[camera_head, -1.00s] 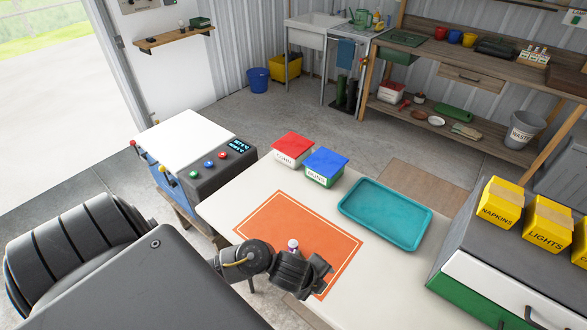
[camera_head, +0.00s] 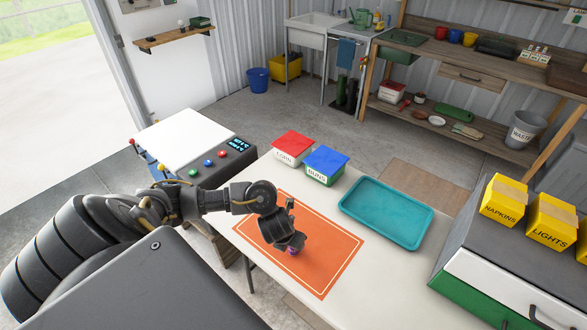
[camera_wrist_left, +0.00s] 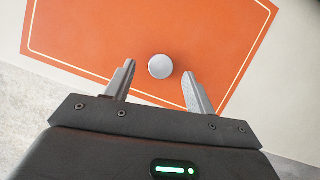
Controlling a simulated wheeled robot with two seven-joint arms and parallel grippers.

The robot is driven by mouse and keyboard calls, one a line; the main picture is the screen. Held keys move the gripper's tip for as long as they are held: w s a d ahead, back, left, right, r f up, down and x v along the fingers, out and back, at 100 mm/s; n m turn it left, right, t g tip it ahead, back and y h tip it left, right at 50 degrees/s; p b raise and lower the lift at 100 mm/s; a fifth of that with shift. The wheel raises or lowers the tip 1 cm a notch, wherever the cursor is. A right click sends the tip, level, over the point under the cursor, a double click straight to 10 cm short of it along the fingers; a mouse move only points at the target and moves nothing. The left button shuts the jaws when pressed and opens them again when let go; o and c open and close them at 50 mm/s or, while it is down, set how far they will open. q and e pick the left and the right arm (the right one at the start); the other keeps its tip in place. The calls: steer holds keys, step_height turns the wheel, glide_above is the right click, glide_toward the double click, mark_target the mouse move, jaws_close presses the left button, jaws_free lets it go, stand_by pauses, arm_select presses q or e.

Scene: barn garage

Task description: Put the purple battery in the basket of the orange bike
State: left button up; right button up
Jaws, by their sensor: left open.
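The purple battery (camera_head: 292,251) stands upright on the orange mat, mostly hidden by my left gripper (camera_head: 290,238) in the head view. In the left wrist view its round silver-white top (camera_wrist_left: 160,66) shows between the two fingers. My left gripper (camera_wrist_left: 159,70) is open, with a finger on each side of the battery and a visible gap on both sides. I cannot tell how far down the fingers reach. No orange bike or basket shows. My right gripper is not in view.
The orange mat (camera_head: 325,260) lies on a pale table (camera_head: 385,285). A teal tray (camera_head: 387,238), a red-lidded box (camera_head: 292,145) and a blue-lidded box (camera_head: 326,166) stand behind it. A drawer cabinet with yellow boxes (camera_head: 505,200) is at the right.

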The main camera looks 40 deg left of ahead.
arm_select(q)
steer(key=shift+b+x, duration=0.9)
steer(key=shift+x, duration=1.9)
steer(key=shift+f, duration=0.3)
steer(key=shift+r, duration=0.1)
jaws_close()
